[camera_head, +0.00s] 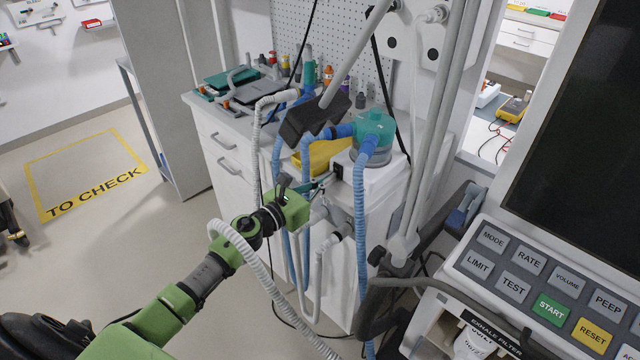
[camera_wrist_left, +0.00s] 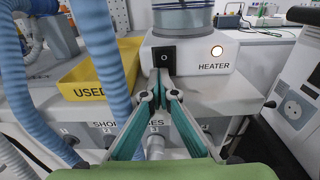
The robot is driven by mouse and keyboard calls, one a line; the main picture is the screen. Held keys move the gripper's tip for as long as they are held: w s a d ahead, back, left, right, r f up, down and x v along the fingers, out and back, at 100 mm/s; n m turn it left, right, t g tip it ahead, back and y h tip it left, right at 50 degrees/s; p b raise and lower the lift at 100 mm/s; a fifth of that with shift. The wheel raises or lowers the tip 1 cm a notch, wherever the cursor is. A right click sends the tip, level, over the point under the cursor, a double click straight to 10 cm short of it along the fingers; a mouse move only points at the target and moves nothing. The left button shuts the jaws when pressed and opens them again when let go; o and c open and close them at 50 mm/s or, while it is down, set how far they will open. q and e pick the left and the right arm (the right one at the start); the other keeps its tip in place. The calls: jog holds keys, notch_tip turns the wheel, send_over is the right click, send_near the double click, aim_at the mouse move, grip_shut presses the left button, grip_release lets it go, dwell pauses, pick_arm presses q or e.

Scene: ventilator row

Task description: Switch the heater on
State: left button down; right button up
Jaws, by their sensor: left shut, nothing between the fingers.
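The heater (camera_head: 372,186) is a white box on the cabinet top, under a clear chamber with a teal lid (camera_head: 374,125). In the left wrist view the heater (camera_wrist_left: 190,66) shows its HEATER label, a black switch (camera_wrist_left: 164,56) on the left of its front, and a round lamp (camera_wrist_left: 217,51) that glows warm white. My left gripper (camera_head: 325,181) is shut and empty. In the left wrist view its fingertips (camera_wrist_left: 161,78) are together just below the switch; I cannot tell whether they touch it. My right gripper is not in view.
Blue hoses (camera_head: 361,240) hang beside the heater; one (camera_wrist_left: 100,60) passes left of my fingers. A yellow USED bin (camera_wrist_left: 85,80) stands left of the heater. The ventilator panel (camera_head: 545,290) is at the right. Open floor (camera_head: 150,235) lies at the left.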

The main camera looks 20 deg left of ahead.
pick_arm(q)
jog(key=shift+s+d, duration=0.3)
jog(key=shift+s, duration=0.15)
jog(key=a+v, duration=0.1)
jog(key=v, duration=1)
jog(key=shift+f, duration=0.2)
